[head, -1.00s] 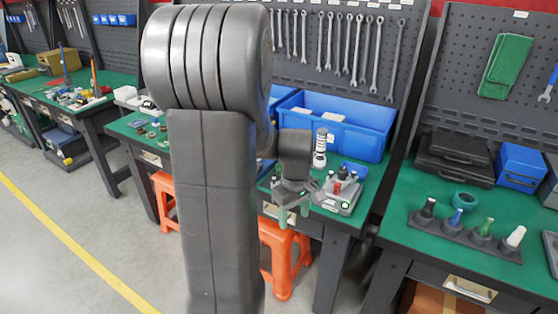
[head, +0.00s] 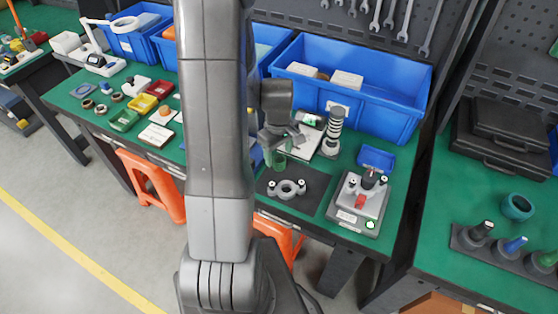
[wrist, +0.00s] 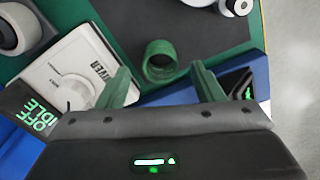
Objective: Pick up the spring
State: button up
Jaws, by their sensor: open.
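The spring appears as a short green ribbed coil (wrist: 158,73) standing upright on a dark surface in the wrist view, its open top facing the camera. In the head view, a small green cylinder (head: 279,160) just below my gripper (head: 277,143) looks like the same spring. In the wrist view my gripper (wrist: 160,68) is open. Its two green fingers are spread on either side of the coil, with visible gaps. I cannot tell the exact height of the fingertips above it.
A white driver box with a knob (wrist: 75,80) lies left of the coil in the wrist view. In the head view, a black-and-white ribbed post (head: 333,130), a grey ring part (head: 287,188) and a tester (head: 358,205) stand nearby. A blue bin (head: 385,100) is behind.

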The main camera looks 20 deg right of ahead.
jog(key=shift+s+f, duration=0.1)
jog(key=shift+f, duration=1.35)
jog(key=c, duration=1.1)
jog(key=shift+r, duration=0.1)
